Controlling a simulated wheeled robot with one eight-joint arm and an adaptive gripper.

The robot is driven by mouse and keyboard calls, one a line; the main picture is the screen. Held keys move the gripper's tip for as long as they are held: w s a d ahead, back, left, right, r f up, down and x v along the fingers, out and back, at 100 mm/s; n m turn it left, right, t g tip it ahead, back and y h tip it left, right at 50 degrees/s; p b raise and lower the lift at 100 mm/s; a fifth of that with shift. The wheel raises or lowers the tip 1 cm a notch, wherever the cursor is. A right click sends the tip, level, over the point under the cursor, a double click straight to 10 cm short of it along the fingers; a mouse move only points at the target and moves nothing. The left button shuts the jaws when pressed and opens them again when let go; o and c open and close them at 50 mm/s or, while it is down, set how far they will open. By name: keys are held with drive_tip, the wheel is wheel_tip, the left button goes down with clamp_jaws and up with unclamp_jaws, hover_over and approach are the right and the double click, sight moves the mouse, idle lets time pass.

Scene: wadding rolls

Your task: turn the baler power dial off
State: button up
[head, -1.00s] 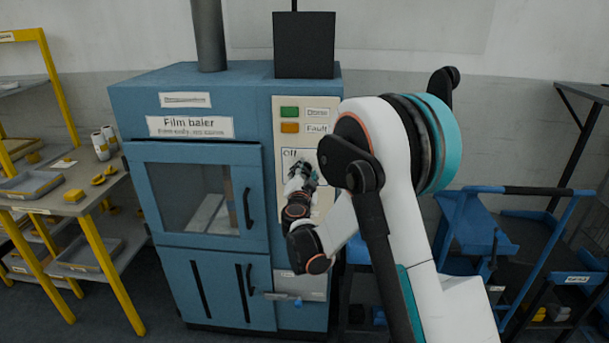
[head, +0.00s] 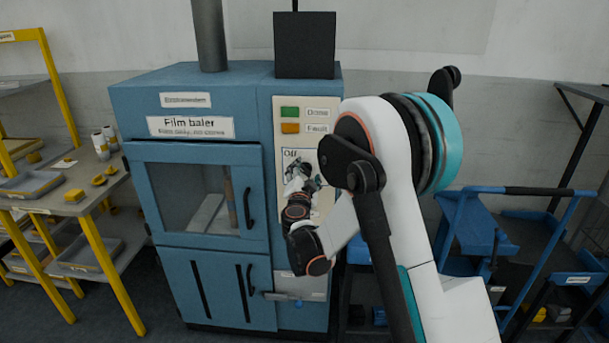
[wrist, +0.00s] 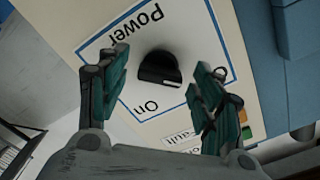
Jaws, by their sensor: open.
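The blue film baler (head: 215,85) stands in the middle of the head view, with a cream control panel (head: 290,107) on its right side. The black power dial (wrist: 160,68) shows in the wrist view on a white plate lettered "Power" and "On". In the head view the dial is hidden behind my gripper, beside the "Off" lettering. My gripper (head: 305,180) is at the panel. In the wrist view its open fingers (wrist: 162,85) stand on either side of the dial, with gaps between them and it.
Green and orange "Done" and "Fault" indicators (head: 290,120) sit above the dial plate. A door with a black handle (head: 248,208) is to the left. A table with trays and rolls (head: 75,190) stands at far left. Blue carts (head: 470,225) stand at right.

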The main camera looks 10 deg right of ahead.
drive_tip(key=v, duration=1.1)
drive_tip(key=shift+s, duration=0.35)
drive_tip(key=shift+a, duration=0.15)
drive_tip(key=s+a+r+n+y, duration=0.3)
drive_tip(key=s+r+n+y, duration=0.2)
drive_tip(key=r, duration=0.2)
drive_tip(key=s+a+r+n+y, duration=0.3)
drive_tip(key=s+r+n+y, duration=0.15)
drive_tip(key=r, duration=0.25)
drive_tip(key=s+d+f+n+g+h, duration=0.1)
drive_tip(key=s+d+f+g, duration=0.2)
drive_tip(key=s, duration=0.6)
drive_tip(key=s+d+f+n+g+h, duration=0.1)
drive_tip(key=s+d+f+g, duration=0.2)
drive_tip(key=s, duration=0.5)
drive_tip(key=s+d+f+n+g+h, duration=0.1)
drive_tip(key=s+d+f+g+h, duration=0.1)
drive_tip(key=s, duration=0.7)
wheel_tip(320, 180, down, 3)
drive_tip(key=shift+s+d+f+g, duration=0.15)
drive_tip(key=shift+s+d+g, duration=0.15)
drive_tip(key=shift+d+g, duration=0.7)
drive_tip(key=shift+a, duration=0.15)
drive_tip(key=shift+c, duration=0.2)
